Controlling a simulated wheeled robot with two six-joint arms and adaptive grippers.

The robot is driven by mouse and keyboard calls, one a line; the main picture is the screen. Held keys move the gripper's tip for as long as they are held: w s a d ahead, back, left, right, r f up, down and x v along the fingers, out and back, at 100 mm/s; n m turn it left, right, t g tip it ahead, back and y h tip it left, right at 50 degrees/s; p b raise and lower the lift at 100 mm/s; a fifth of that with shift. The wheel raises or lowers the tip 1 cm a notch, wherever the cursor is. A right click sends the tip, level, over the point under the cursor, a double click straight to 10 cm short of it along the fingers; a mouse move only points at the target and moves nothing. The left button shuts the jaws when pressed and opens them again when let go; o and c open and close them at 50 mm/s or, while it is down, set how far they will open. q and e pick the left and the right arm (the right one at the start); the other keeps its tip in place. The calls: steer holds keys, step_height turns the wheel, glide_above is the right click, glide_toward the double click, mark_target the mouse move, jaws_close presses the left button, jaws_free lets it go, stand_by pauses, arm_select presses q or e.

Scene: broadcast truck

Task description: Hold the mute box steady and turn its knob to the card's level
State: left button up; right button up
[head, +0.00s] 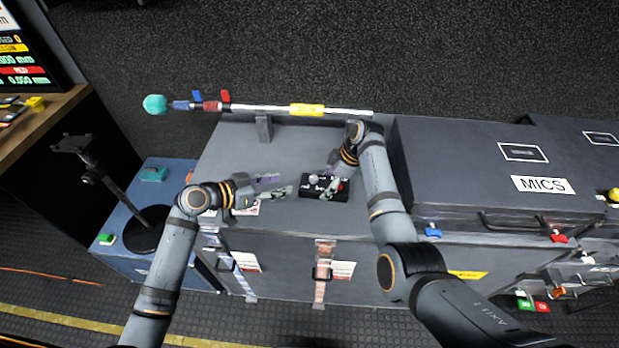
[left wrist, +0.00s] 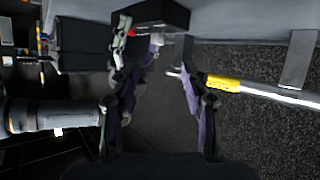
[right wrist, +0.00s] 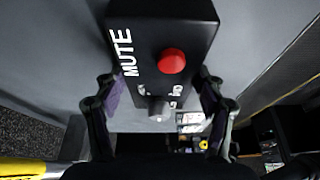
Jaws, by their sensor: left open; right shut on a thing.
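The black mute box (head: 311,192) lies on top of the grey case. In the right wrist view it shows a white MUTE label, a red button (right wrist: 172,61) and a grey knob (right wrist: 158,107). My right gripper (head: 335,183) is shut on the box, one finger on each side. My left gripper (head: 280,185) is open and empty, just left of the box on the knob side. In the left wrist view the box (left wrist: 165,14) is beyond its fingers (left wrist: 166,70). A white card (head: 247,208) is partly hidden by the left gripper; its text is unreadable.
A pole microphone with a yellow band (head: 307,110) lies along the case's back edge. A closed MICS case (head: 470,170) stands at the right. A blue case (head: 135,250) with a black stand is at the left. Bare case top (head: 270,150) lies behind the box.

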mark_target(313, 177)
arm_select(q)
steer(key=shift+m, duration=0.7)
steer(key=x, duration=1.1)
steer(key=shift+w+d+r, duration=0.1)
steer(key=shift+d, duration=0.2)
steer(key=shift+c, duration=0.3)
